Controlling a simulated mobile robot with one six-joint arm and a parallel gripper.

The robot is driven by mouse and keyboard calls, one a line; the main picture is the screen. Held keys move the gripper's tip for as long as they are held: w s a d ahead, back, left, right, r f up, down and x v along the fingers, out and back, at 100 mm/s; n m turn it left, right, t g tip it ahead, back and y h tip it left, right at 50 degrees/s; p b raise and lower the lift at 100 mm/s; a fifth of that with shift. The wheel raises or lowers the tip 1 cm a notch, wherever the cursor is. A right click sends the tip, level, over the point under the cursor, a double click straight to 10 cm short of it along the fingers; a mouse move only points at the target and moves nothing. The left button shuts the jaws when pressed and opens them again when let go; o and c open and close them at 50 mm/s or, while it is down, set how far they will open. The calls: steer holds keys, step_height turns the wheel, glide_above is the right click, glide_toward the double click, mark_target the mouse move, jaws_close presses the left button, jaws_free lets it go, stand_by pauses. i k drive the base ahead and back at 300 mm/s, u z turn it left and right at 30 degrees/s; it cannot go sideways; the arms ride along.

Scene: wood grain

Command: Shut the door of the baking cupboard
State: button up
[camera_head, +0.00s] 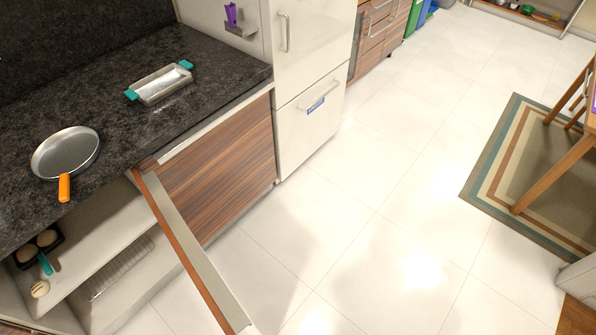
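The cupboard (120,235) is under the dark counter at the lower left, with its inside exposed. Its door (190,250) stands wide open, jutting out from the cupboard's right side over the floor. I see the door nearly edge-on, as a long brown and pale strip running toward the bottom of the picture. Inside, a dark baking tin (38,245) with round pale items, a teal-handled tool (45,264) and a round bun-like item (40,289) sit on the upper shelf. A ribbed clear or white item (118,268) lies lower. My gripper is not in view.
A round pan (66,152) with an orange handle and a metal tray (160,83) with teal handles sit on the counter (110,110). A white fridge (315,65) stands beyond. Pale floor (370,250) is open right of the door. A striped rug (490,165) and wooden furniture (555,150) are farther right.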

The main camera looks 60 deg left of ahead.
mark_target(228, 314)
steer(key=i, duration=1)
steer(key=z, duration=4.75)
steer(key=i, duration=0.1)
steer(key=z, duration=3.25)
steer(key=i, duration=0.4)
steer(key=u, duration=0.3)
steer(key=k, duration=0.4)
steer(key=z, duration=0.05)
